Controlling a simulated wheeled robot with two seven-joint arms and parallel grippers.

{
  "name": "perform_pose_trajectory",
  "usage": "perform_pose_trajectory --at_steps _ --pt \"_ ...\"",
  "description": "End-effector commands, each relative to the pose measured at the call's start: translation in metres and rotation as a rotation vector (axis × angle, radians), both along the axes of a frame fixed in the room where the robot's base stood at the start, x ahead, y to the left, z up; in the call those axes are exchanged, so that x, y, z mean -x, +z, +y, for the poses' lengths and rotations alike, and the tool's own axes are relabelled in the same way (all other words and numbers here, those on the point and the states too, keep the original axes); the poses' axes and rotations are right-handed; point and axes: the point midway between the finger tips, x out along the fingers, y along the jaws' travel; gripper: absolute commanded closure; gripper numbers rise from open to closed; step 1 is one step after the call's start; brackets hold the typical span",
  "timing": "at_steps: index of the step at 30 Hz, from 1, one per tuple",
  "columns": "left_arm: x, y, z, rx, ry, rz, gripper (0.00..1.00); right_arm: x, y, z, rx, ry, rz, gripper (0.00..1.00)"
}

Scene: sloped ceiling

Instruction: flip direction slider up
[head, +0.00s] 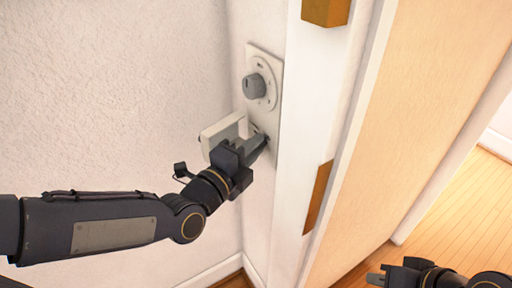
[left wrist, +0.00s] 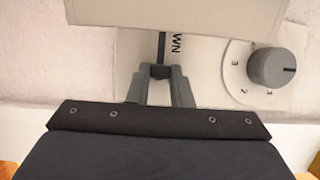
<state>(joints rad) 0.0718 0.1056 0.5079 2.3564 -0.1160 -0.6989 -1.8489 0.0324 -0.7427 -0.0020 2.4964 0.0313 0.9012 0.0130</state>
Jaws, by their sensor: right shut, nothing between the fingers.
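A white wall plate (head: 277,66) carries a round grey knob (head: 255,87) on a marked dial, also visible at the right of the left wrist view (left wrist: 277,67). Below the dial is the slider part of the panel. In the left wrist view, a narrow dark slot leads to the small dark direction slider (left wrist: 160,71), beside lettering ending in "WN". My left gripper (head: 262,143) is at the panel. Its fingertips (left wrist: 160,78) are on both sides of the slider and seem closed on it. The gripper hides the slider in the head view. My right gripper (head: 376,277) is shut and empty at the bottom right.
A pale box-like part (head: 222,132) juts from the wall beside my left gripper and fills the top of the left wrist view (left wrist: 175,12). A white door frame (head: 300,100) and a light wooden door (head: 430,100) stand to the right. Wooden floor (head: 465,200) shows beyond.

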Motion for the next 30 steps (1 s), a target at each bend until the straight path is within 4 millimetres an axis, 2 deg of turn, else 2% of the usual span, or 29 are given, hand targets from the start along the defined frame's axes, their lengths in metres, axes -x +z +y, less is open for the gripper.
perform_pose_trajectory --at_steps 1,5,6,16,30 --pt "0.002 0.0 -0.002 -0.003 -0.007 -0.001 0.76 0.0 0.0 0.0 0.0 0.0 0.0 1.0" --pt "0.002 -0.001 -0.002 -0.004 -0.006 0.0 0.59 0.0 0.0 0.0 0.0 0.0 0.0 1.0" --pt "0.001 -0.001 -0.002 -0.003 -0.005 0.001 0.58 0.0 0.0 0.0 0.0 0.0 0.0 1.0" --pt "0.005 0.0 0.002 -0.004 -0.003 -0.001 0.58 0.0 0.0 0.0 0.0 0.0 0.0 1.0" --pt "0.061 0.0 0.036 -0.005 -0.002 -0.002 0.58 0.0 0.004 0.0 0.0 0.0 0.0 1.0"
